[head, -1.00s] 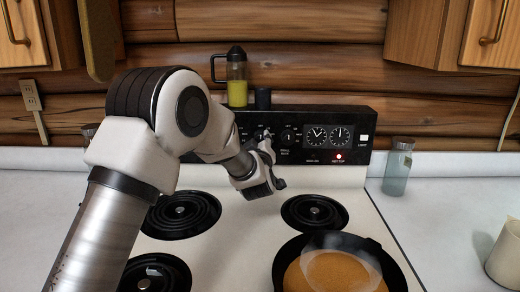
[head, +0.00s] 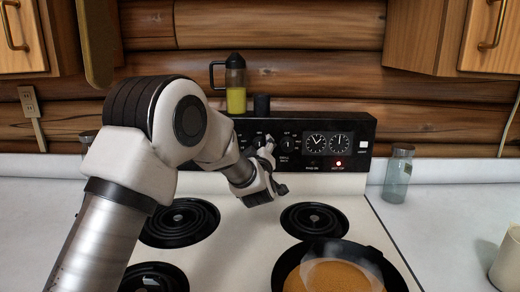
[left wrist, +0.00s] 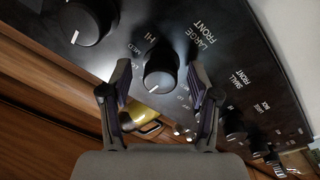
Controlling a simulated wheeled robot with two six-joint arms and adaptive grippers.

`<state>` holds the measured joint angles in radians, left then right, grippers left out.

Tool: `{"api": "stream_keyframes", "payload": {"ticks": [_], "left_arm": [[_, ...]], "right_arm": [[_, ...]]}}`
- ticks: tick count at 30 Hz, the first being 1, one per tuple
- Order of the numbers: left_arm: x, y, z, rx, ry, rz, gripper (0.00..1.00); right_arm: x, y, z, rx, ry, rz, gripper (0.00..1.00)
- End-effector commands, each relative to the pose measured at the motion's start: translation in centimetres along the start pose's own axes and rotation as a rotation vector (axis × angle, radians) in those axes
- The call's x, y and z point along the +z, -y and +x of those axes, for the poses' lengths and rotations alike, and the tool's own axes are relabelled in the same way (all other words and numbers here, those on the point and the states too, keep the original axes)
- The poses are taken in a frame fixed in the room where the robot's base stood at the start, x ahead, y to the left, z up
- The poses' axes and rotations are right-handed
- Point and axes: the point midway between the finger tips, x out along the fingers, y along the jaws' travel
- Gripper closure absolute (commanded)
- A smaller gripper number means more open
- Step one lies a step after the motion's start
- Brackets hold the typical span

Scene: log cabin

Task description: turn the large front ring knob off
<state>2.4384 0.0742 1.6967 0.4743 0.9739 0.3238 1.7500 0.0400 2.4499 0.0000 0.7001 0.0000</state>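In the left wrist view the large front knob (left wrist: 161,70) is a round dark knob with a white pointer line, beside the "LARGE FRONT" lettering. Its pointer is turned away from the HI mark, toward the lower left of the picture. My left gripper (left wrist: 158,77) is open, with one finger on each side of the knob. I cannot tell whether the fingers touch it. In the head view my left gripper (head: 270,158) is at the stove's black control panel (head: 340,125) and hides part of the knob row. My right gripper is not in view.
A pan (head: 398,274) with a browned round food steams on the front right burner. The red light (head: 337,164) on the panel is lit. A yellow-filled jug (head: 236,88) and a dark cup (head: 262,103) stand behind the panel. A glass jar (head: 397,178) stands right of the stove.

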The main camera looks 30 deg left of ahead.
Motion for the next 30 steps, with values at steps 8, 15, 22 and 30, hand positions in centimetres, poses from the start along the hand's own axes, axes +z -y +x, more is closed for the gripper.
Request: {"api": "stream_keyframes", "payload": {"ticks": [8, 15, 22, 30], "left_arm": [[0.1, -0.1, -2.8, 0.000, 0.002, 0.003, 0.39], [0.1, -0.1, -8.9, 0.001, 0.002, 0.004, 0.39], [0.1, -0.1, -11.8, 0.001, 0.001, 0.001, 0.39], [0.1, 0.0, -11.9, 0.000, 0.001, 0.000, 0.39]], "right_arm": [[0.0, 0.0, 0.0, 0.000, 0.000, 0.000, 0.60], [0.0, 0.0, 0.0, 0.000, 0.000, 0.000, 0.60], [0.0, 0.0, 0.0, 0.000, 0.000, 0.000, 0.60], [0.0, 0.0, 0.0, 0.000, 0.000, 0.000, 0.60]]}}
